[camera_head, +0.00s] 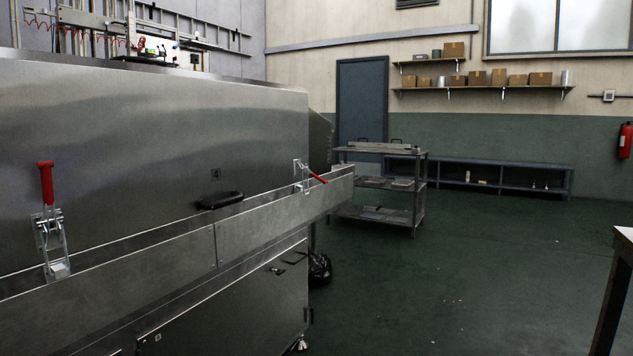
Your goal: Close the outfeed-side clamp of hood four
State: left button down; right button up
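The steel hood marked 4 (150,135) fills the left half of the head view. A black handle (219,200) sits near its lower edge, below the number. One clamp (48,225) with a red lever standing upright is at the left. Another clamp (302,176) is at the right end of the hood. Its red lever (318,175) slants outward and down to the right. Which of the two is on the outfeed side is not marked in view. Neither of my grippers is in view.
A steel ledge (280,214) runs below the hood and juts out at the right. A shelf cart (382,151) stands beyond the machine's end. A black bag (320,269) lies by its foot. A table edge (625,237) is at far right. The green floor between is clear.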

aim_at(306, 169)
jog(key=i+l, duration=0.25)
jog(key=i, duration=0.25)
jog(key=i+l+z, duration=0.1)
jog(key=i+l, duration=0.15)
jog(key=i, duration=0.2)
jog(key=i+l, duration=0.25)
jog(key=i, duration=0.25)
jog(key=i+l+z, duration=0.1)
jog(key=i, duration=0.4)
jog(key=i+l, duration=0.3)
jog(key=i, duration=0.2)
jog(key=z, duration=0.05)
